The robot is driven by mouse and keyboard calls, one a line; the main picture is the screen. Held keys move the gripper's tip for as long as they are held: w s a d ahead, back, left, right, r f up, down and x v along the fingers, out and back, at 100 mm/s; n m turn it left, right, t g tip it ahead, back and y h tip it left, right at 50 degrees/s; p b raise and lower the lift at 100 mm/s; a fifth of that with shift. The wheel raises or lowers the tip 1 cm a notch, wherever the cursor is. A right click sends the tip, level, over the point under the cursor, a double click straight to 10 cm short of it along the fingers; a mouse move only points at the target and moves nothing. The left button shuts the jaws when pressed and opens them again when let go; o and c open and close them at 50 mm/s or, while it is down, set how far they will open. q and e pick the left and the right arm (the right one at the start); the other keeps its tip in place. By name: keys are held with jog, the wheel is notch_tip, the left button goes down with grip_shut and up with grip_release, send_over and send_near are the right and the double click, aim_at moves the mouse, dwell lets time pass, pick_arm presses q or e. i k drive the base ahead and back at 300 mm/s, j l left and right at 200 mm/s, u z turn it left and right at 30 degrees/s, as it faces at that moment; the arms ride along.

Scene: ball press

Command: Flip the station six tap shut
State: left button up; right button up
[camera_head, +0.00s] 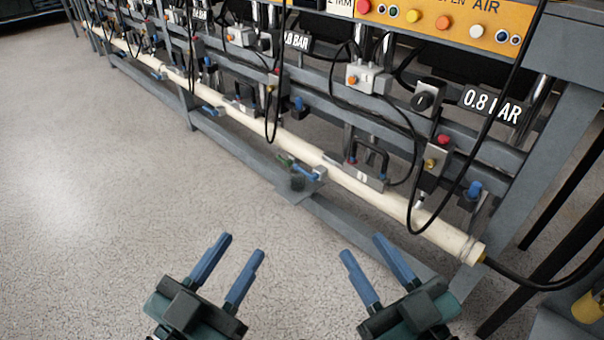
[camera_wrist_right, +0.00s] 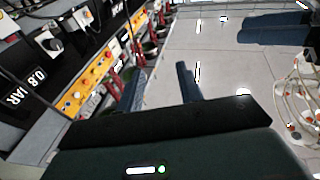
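A cream pipe (camera_head: 295,146) runs along the lower front of the bench row. Small taps with blue levers sit on it: a nearer one (camera_head: 303,171) right of centre and a farther one (camera_head: 213,110) up the row. No station number is readable, so I cannot tell which tap is station six. My left gripper (camera_head: 245,246) is open and empty, over the floor in front of the pipe. My right gripper (camera_head: 363,246) is open and empty, below and right of the nearer tap. Its fingers also show in the right wrist view (camera_wrist_right: 159,72), with nothing between them.
Grey bench frames (camera_head: 240,153) carry black hoses, valves and a "0.8 BAR" label (camera_head: 491,103). A yellow button panel (camera_head: 450,25) is above. A black hose (camera_head: 412,200) loops over the pipe at right. The floor (camera_head: 100,210) at left is clear.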

aim_at(312, 177)
jog(key=i+j, duration=0.1)
jog(key=j, duration=0.2)
jog(key=i+j, duration=0.15)
jog(key=j, duration=0.2)
jog(key=i+j+u, duration=0.1)
jog(key=j, duration=0.25)
jog(key=i+j, duration=0.15)
jog(key=j, duration=0.15)
jog(key=i, duration=0.45)
jog(key=j+u, duration=0.05)
